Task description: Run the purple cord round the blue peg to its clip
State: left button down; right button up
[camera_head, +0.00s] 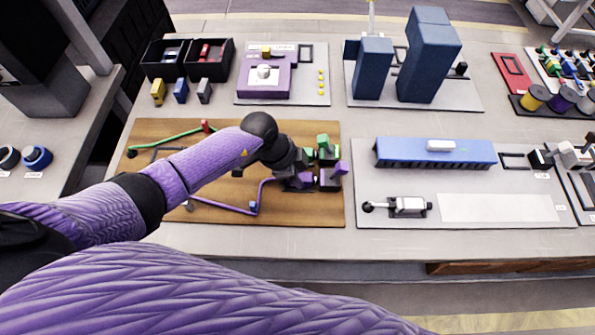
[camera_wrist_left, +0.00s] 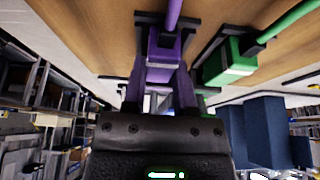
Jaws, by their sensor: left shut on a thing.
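The purple cord (camera_head: 222,206) lies on the brown wooden board (camera_head: 330,215). It runs right to the small blue peg (camera_head: 253,206), bends there, and goes up and right to my left gripper (camera_head: 308,178). The left gripper is shut on the cord's purple end block (camera_wrist_left: 162,45), which shows between the fingers in the left wrist view. Purple and green clip parts stand at the board's right side, such as a purple one (camera_head: 341,168) close by the gripper. The gripper hides part of them, and I cannot tell whether the block touches a clip. My right gripper is out of view.
A green cord (camera_head: 165,138) bends by a red peg (camera_head: 206,126) at the board's back; a green block (camera_wrist_left: 228,66) is beside the gripper in the wrist view. Right of the board is a grey panel (camera_head: 480,180) with a blue ribbed block (camera_head: 435,153).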

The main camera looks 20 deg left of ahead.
pick_arm(q)
jog(key=shift+c, duration=1.6)
grip_release()
jog(key=p+v, duration=0.4)
jog(key=v, duration=0.6)
